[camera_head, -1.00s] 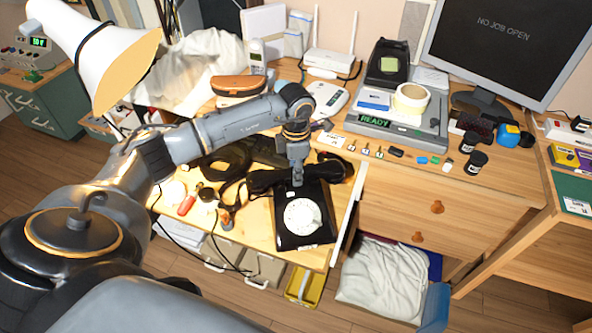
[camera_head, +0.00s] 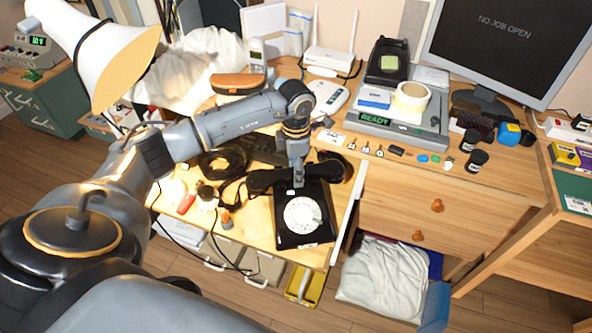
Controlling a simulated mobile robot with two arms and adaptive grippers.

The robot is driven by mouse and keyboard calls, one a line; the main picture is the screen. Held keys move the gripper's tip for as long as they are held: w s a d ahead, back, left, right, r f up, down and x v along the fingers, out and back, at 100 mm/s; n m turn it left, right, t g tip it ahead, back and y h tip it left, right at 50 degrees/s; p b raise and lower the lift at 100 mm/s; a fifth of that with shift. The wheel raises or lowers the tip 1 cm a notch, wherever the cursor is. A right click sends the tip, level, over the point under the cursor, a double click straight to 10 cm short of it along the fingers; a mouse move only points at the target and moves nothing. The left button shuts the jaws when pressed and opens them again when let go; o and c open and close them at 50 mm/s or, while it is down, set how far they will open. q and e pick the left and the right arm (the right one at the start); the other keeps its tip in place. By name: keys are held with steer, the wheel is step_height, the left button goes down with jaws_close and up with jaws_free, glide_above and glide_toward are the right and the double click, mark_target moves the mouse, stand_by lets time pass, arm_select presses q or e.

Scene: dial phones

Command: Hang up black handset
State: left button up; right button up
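My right gripper is not in view.
A white lamp (camera_head: 103,56) stands at the left. The desk above carries a router (camera_head: 328,62), a device reading READY (camera_head: 398,122) and a monitor (camera_head: 497,45).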

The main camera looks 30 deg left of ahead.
arm_select(q)
step_height(320, 180, up, 11)
stand_by(0.3)
stand_by(0.5)
